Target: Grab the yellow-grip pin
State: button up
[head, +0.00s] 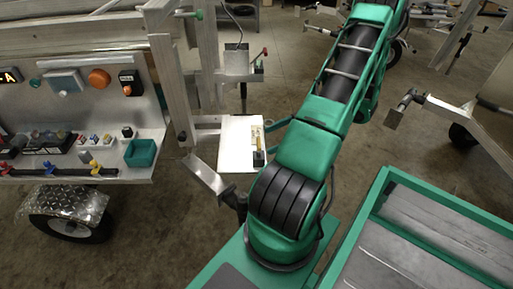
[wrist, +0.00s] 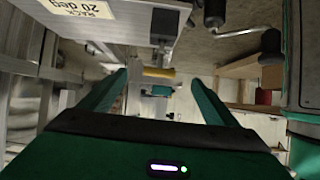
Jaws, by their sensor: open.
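In the wrist view, a yellow cylindrical grip (wrist: 158,72), which looks like the pin's, lies crosswise ahead of my gripper (wrist: 158,79). The two green fingers are apart, and the grip appears between their tips in the picture; I cannot tell how far beyond them it is. Nothing is held. A small teal piece (wrist: 161,90) shows just below the grip. The pin's shaft is not clearly visible. In the head view my arm runs out of the top edge, so the gripper is out of sight there. I cannot pick out this pin with certainty in the head view.
A panel labelled "BACK 20 deg" (wrist: 82,8) and a black-handled crank (wrist: 213,12) are close above in the wrist view. In the head view, a trailer side with a teal bin (head: 141,153) stands left, and a white plate (head: 236,150) beside my arm.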

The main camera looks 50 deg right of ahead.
jog(key=x, duration=0.5)
jog(key=shift+s+d+f, duration=0.1)
jog(key=shift+f, duration=0.05)
jog(key=shift+w+r+x, duration=0.1)
jog(key=shift+r+x, duration=0.05)
jog(key=shift+x, duration=0.75)
jog(key=shift+w+r+x, duration=0.1)
jog(key=shift+r+x, duration=0.05)
jog(key=shift+x, duration=0.75)
jog(key=shift+w+r+x, duration=0.1)
jog(key=shift+r+x, duration=0.05)
jog(key=shift+x, duration=0.75)
jog(key=shift+c, duration=0.6)
jog(key=c, duration=1)
